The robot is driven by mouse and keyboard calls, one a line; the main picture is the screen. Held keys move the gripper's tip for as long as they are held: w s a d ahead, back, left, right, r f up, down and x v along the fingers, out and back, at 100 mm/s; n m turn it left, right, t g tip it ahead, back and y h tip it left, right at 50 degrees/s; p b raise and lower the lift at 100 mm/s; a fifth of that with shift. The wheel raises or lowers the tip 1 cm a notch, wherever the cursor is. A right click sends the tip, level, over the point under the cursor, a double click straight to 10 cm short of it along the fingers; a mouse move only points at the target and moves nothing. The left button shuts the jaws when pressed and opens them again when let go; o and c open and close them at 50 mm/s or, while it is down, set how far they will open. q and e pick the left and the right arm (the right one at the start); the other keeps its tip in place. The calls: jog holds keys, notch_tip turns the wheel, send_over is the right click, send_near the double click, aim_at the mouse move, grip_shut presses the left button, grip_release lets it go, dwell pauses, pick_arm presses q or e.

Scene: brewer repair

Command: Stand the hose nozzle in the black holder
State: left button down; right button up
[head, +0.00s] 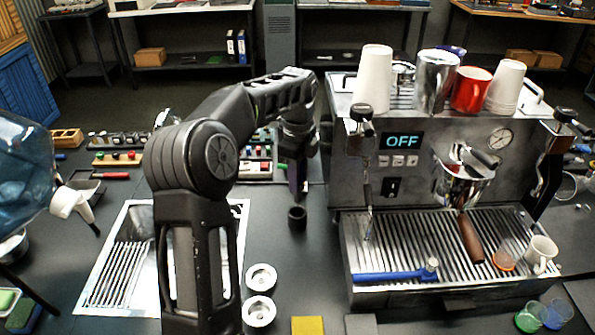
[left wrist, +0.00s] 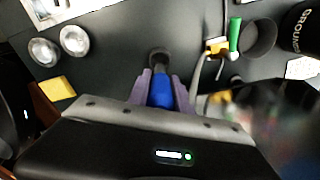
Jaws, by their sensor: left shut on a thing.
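My left gripper (head: 297,186) points down over the dark counter, left of the coffee machine. In the left wrist view its purple fingers (left wrist: 160,90) are shut on the blue hose nozzle (left wrist: 161,92). The black holder (head: 297,217), a short round cup, stands just below this gripper. It also shows beyond the fingertips in the left wrist view (left wrist: 158,57). The nozzle's lower end lies close to the holder's mouth; I cannot tell whether it is inside. My gripper hides most of the nozzle in the head view. My right gripper is not in view.
The coffee machine (head: 445,165) stands close on the right, with a blue-handled tool (head: 395,275) on its drip tray. Two round metal cups (head: 260,278) and a yellow sponge (head: 307,326) lie nearer. A sink (head: 120,270) is at left. A grounds container (left wrist: 303,30) shows in the wrist view.

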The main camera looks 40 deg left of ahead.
aim_at(297, 201)
pick_arm(q)
jog(key=shift+f, duration=0.85)
jog(key=shift+f+b, duration=1.4)
jog(key=shift+f, duration=1.15)
jog(key=shift+f, duration=0.45)
jog(key=c, duration=1.1)
grip_release()
jog(key=shift+o, duration=0.5)
